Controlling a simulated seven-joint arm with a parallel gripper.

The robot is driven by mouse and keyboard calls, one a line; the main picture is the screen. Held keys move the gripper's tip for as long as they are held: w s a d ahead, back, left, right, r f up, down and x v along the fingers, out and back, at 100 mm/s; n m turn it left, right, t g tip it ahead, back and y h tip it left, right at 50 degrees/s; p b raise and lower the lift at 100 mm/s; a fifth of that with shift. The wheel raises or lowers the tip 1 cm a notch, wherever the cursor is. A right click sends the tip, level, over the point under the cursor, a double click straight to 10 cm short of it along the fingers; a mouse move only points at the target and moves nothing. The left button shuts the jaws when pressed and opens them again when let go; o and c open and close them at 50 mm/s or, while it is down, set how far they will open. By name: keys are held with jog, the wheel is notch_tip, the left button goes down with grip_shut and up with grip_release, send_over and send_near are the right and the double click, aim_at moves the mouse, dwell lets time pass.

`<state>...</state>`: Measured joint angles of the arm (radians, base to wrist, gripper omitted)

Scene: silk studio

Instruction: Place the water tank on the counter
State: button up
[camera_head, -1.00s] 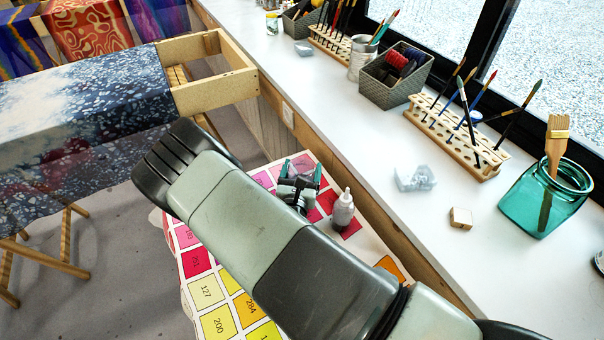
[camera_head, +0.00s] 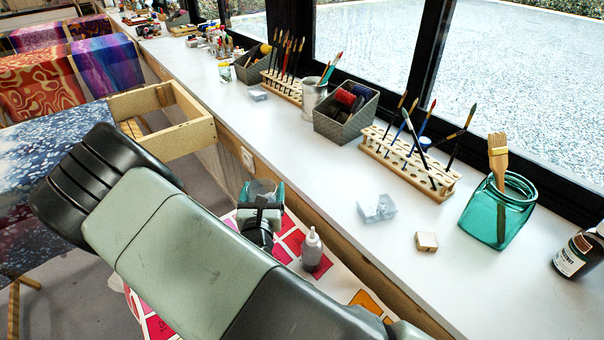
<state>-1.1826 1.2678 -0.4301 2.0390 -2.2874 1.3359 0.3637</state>
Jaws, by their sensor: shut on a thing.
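My gripper (camera_head: 261,214) is seen from behind, over the colour-chart table left of the counter. It is shut on a teal see-through vessel, which I take to be the water tank (camera_head: 277,191). Only parts of the tank show around the gripper; its base and the fingertips are hidden. The white counter (camera_head: 330,183) runs along the window, to the right of my gripper. The gap between tank and table cannot be judged.
On the counter are a teal jar with a brush (camera_head: 497,216), a small clear container (camera_head: 377,209), a wooden block (camera_head: 426,242), a brush rack (camera_head: 410,165) and a grey basket (camera_head: 345,121). Bare counter lies left of the clear container. A small bottle (camera_head: 312,252) stands beside my gripper.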

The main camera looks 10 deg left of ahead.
jog(key=w+d+r+m+h, duration=0.25)
jog(key=w+d+r, duration=0.3)
jog(key=w, duration=0.35)
jog(key=w+d+r+m+h, duration=0.2)
jog(key=w+d+r+h, duration=0.3)
jog(key=w, duration=0.4)
jog(key=y, duration=0.1)
send_over(316, 169)
jog(key=shift+n, duration=0.25)
notch_tip(316, 169, down, 11)
jog(key=shift+r, duration=0.1)
jog(key=o, duration=1.1)
jog(key=shift+s+f, duration=0.1)
jog(key=shift+f, duration=0.1)
